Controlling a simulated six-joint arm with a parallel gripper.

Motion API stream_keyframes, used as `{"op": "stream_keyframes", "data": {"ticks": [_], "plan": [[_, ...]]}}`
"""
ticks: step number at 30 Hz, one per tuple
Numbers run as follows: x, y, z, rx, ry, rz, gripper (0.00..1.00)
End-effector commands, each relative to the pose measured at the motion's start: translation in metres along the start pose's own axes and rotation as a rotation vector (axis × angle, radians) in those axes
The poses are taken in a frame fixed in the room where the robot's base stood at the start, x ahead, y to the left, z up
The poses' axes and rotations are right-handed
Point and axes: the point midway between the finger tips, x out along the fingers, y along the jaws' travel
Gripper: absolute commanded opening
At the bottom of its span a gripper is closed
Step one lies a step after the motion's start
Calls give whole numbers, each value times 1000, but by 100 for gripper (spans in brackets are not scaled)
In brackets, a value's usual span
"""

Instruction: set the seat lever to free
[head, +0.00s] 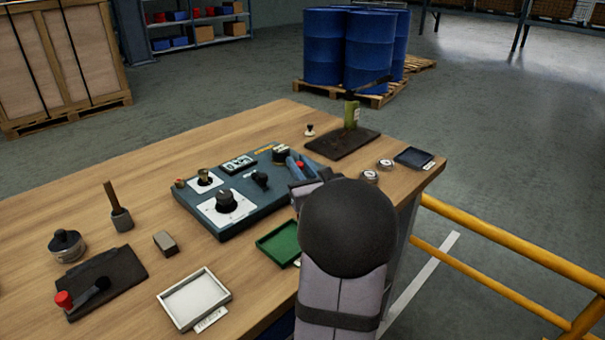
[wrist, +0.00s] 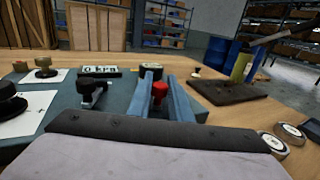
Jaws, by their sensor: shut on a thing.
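My gripper (head: 299,165) is over the right part of the blue-grey control panel (head: 226,227). Its two blue fingers are shut on a red-topped control (wrist: 159,92), seen between them in the wrist view. My wrist hides the control's base and the panel around it. No readable label tells which control is the seat lever. A black-handled lever (head: 260,180) stands on the panel just left of my gripper, apart from it; it also shows in the wrist view (wrist: 92,92).
A large black knob (head: 226,201) and a counter (head: 238,164) are on the panel. A dark plate with a green post (head: 351,113) stands behind right. A green tray (head: 277,243), white tray (head: 195,299) and red-knobbed plate (head: 112,268) lie in front. Round tins (head: 385,165) sit right.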

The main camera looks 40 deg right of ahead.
Motion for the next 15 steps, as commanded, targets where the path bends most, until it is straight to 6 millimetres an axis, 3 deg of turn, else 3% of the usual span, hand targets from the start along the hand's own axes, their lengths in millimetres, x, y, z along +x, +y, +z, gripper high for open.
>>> {"op": "stream_keyframes", "data": {"ticks": [15], "plan": [[0, 5, 1, 0, -1, -79, 0]]}}
